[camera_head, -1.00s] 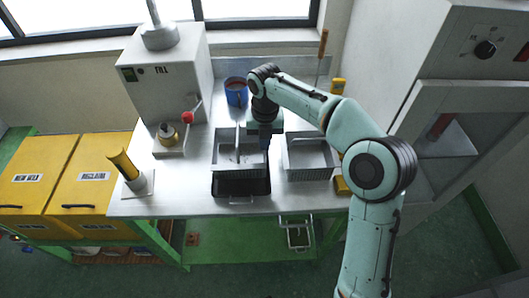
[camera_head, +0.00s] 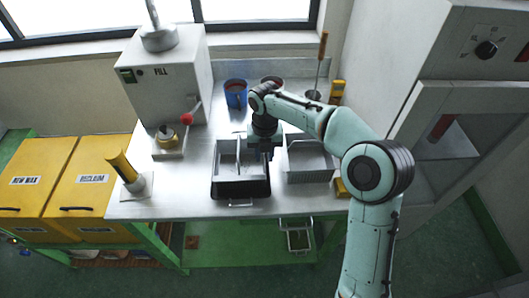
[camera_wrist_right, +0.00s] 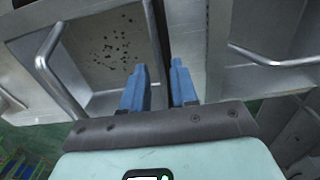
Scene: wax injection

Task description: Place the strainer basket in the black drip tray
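The strainer basket (camera_head: 227,171) is a grey metal box with a handle bar across its top. It sits level in the black drip tray (camera_head: 240,193), whose dark front wall shows below it. My right gripper (camera_head: 267,154) is at the basket's right rim. In the right wrist view, its blue fingers (camera_wrist_right: 159,65) stand a small gap apart, one on each side of the basket's wall, and appear shut on it. The perforated basket floor (camera_wrist_right: 115,45) and its handle show left of the fingers. My left gripper is out of view.
A second metal basket (camera_head: 309,166) stands close on the right; its handle (camera_wrist_right: 270,60) shows in the wrist view. A blue mug (camera_head: 236,96) and the wax machine (camera_head: 165,80) are behind. A yellow-handled tool (camera_head: 123,166) stands left.

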